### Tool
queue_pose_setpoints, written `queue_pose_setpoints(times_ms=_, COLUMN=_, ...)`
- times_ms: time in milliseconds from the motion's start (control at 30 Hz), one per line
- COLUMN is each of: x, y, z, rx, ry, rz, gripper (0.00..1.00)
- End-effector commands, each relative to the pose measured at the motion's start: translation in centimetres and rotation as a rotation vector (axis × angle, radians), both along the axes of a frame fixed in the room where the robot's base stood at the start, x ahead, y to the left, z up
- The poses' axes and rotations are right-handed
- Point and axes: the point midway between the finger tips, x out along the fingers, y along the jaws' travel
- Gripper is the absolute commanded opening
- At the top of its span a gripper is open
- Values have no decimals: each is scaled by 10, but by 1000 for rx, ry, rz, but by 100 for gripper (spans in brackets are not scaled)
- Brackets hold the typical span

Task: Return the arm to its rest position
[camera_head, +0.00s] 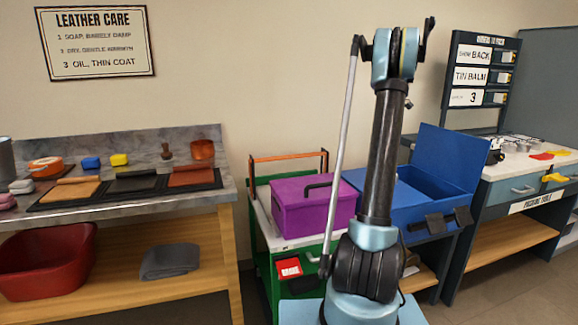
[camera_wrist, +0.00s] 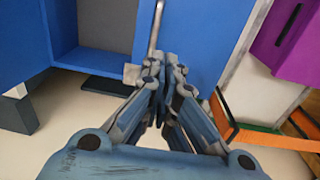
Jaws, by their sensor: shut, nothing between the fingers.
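My arm stands upright in the middle of the head view, bent at a joint near the top of the picture. My gripper cannot be made out clearly in the head view. In the wrist view my gripper (camera_wrist: 164,78) is shut, its fingertips together and nothing between them. It points toward the blue case (camera_wrist: 185,40), which also shows in the head view with its lid up (camera_head: 445,160). Nothing is seen held. My arm hides part of the blue case in the head view.
A purple box (camera_head: 300,212) sits on a green cart (camera_head: 262,250) with an orange handle (camera_head: 288,157), just left of my arm. A marble-topped bench (camera_head: 100,205) stands at the left, a work counter (camera_head: 510,178) at the right. Open wall space lies above the cart.

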Motion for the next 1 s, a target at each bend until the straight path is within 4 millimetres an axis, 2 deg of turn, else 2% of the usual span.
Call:
queue_pose_setpoints(times_ms=33, x=-12, y=15, z=6, rx=-1, ry=-4, rz=-2, gripper=0)
queue_pose_setpoints(times_ms=200, x=-48, y=56, z=21, rx=-2, ry=-18, rz=-22, gripper=0)
queue_pose_setpoints(times_ms=500, x=-120, y=123, z=32, rx=-1, ry=-43, rz=-57, gripper=0)
queue_pose_setpoints(times_ms=767, x=-188, y=175, z=27, rx=3, ry=-64, rz=-85, gripper=0)
queue_pose_setpoints(times_ms=1000, x=-254, y=215, z=10, rx=9, ry=-84, rz=-112, gripper=0)
